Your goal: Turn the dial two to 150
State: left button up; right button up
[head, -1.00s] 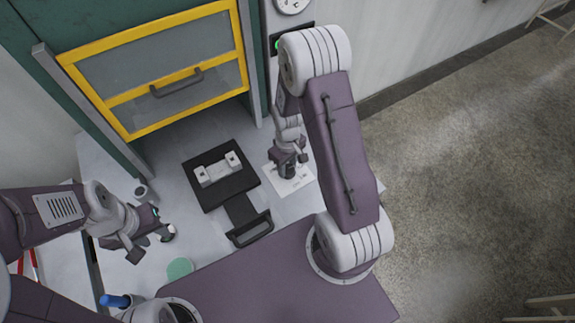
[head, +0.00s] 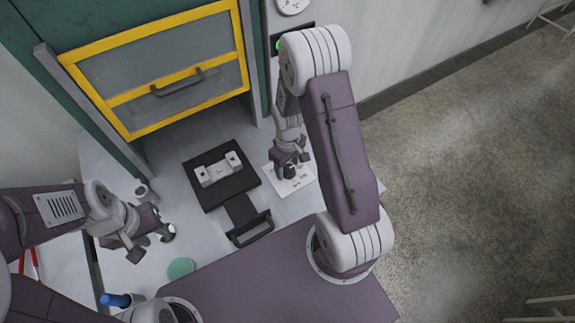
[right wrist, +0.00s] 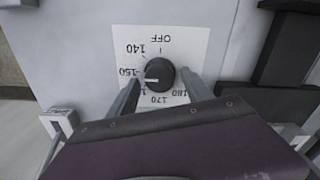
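A black round dial (right wrist: 159,73) sits on a white plate (right wrist: 190,45) with printed marks OFF, 140, 150, 170 and 180, upside down in the right wrist view. Its white pointer points left, close to the 150 mark. My right gripper (right wrist: 161,79) is open, with one finger on each side of the dial and small gaps visible. In the head view the plate (head: 299,186) lies on the bench and my right gripper (head: 292,170) hides the dial. My left gripper (head: 151,246) is open and empty over the bench's left side.
A black fixture (head: 207,201) with a white block (head: 218,169) and a handle (head: 250,230) lies left of the plate. A yellow-framed guard (head: 120,98) stands raised behind. A green disc (head: 180,267) lies in front.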

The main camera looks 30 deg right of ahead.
aim_at(287, 168)
notch_tip(287, 168, up, 9)
jog(key=shift+r, duration=0.1)
dwell(0.6)
